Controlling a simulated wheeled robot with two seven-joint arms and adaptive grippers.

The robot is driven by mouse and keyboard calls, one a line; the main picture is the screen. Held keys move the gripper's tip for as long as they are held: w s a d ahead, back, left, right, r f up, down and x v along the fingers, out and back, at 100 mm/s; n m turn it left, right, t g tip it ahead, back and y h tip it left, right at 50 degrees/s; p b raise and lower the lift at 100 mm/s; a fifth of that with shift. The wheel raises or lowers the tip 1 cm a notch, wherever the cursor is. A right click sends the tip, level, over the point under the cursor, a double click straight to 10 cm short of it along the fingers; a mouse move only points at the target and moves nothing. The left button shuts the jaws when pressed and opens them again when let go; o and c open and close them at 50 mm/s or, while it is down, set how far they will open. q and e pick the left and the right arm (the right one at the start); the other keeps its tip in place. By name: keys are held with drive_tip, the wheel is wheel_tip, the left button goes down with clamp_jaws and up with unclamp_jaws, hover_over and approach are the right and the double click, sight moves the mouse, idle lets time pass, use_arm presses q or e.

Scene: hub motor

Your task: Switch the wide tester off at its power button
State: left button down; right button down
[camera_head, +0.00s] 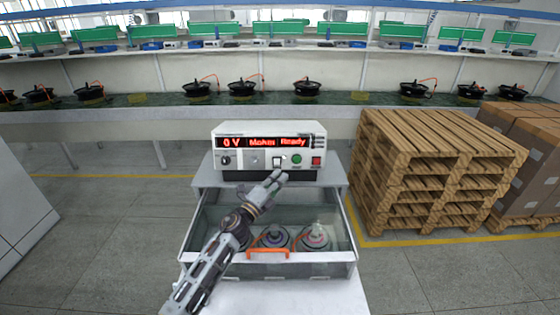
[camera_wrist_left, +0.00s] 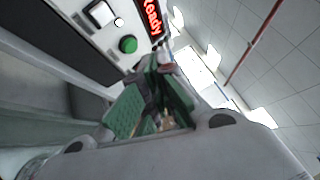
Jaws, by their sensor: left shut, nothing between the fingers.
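The wide tester (camera_head: 232,150) stands on the grey cabinet top, its red display lit with "0 V" and "Ready". Its front has a dark knob, a white square switch (camera_head: 277,161), a green round button (camera_head: 297,158) and a red button (camera_head: 316,160). Which one is the power button I cannot read. My left gripper (camera_head: 279,176) is shut and empty, its tips just below and in front of the white switch; contact is not visible. In the left wrist view the fingers (camera_wrist_left: 160,72) are near the green button (camera_wrist_left: 128,44) and the white switch (camera_wrist_left: 101,14). My right gripper is out of view.
Below the tester an open drawer (camera_head: 345,255) with an orange handle holds round motors. Wooden pallets (camera_head: 440,165) and cardboard boxes stand to the right. A long bench (camera_head: 150,120) with several wheel motors runs behind.

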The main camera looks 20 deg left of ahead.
sight(277, 161)
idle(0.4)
use_arm(q)
drive_tip(key=w+a+f+b, duration=0.2)
drive_tip(key=w+b, duration=0.2)
drive_tip(key=w, duration=0.4)
drive_tip(key=shift+a, duration=0.2)
idle(0.3)
drive_tip(key=shift+w+a+f+b, duration=0.15)
drive_tip(key=shift+w+b, duration=0.2)
drive_tip(key=shift+w, duration=0.1)
drive_tip(key=shift+w+a+f+b, duration=0.1)
drive_tip(key=shift+w+b, duration=0.25)
drive_tip(key=shift+w, duration=0.05)
idle(2.7)
drive_tip(key=shift+s+r, duration=0.1)
idle(0.3)
drive_tip(key=shift+s+d+r+p, duration=0.1)
drive_tip(key=shift+s+d+p, duration=0.05)
drive_tip(key=shift+s+p, duration=0.2)
drive_tip(key=shift+s+d+r+p, duration=0.1)
drive_tip(key=shift+s+p, duration=0.1)
drive_tip(key=shift+s, duration=0.15)
drive_tip(key=shift+s, duration=0.1)
